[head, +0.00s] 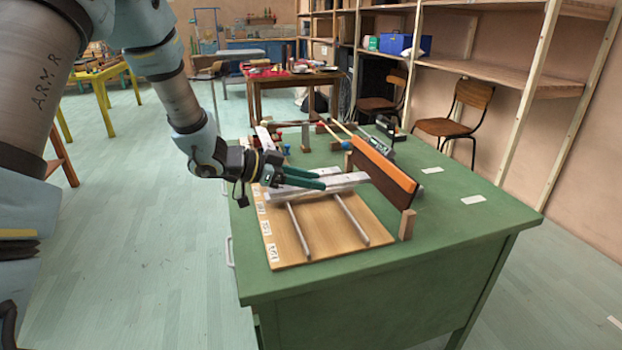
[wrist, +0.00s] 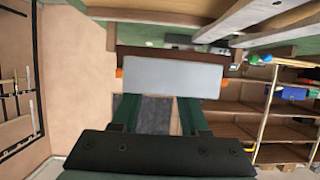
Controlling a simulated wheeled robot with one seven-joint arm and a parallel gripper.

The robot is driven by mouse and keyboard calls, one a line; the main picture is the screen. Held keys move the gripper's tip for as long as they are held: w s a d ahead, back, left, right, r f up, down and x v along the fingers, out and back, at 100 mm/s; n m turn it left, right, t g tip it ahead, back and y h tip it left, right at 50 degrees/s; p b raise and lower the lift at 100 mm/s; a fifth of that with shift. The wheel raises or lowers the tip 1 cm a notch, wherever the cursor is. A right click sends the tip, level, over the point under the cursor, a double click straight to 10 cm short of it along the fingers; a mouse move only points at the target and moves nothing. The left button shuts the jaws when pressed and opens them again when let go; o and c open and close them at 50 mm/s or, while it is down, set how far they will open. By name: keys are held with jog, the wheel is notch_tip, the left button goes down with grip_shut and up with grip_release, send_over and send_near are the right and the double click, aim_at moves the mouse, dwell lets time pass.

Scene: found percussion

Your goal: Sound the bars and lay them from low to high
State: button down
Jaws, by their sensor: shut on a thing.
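My gripper (head: 322,180) reaches in from the left, low over the wooden board, and is shut on a silver bar (head: 347,180). In the wrist view the bar's pale grey face (wrist: 172,77) shows at the fingertips. The bar lies across the board's far part; I cannot tell whether it touches the rails or another bar beneath. The board (head: 335,247) has two thin metal rails, bare at the near end, and white labels along its left edge. Mallets (head: 341,128) with coloured heads lie behind, near another upright piece (head: 305,136).
An upright dark panel with an orange top (head: 385,165) stands close along the board's right side, on wooden supports. The green desk (head: 460,228) is clear at the right except for two white paper slips. Chairs (head: 468,110) and shelves stand behind.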

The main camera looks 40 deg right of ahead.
jog(key=shift+r, duration=0.1)
jog(key=shift+f+b, duration=1.35)
jog(key=shift+f, duration=1.8)
jog(key=shift+f, duration=0.4)
jog(key=shift+c, duration=1.7)
grip_release()
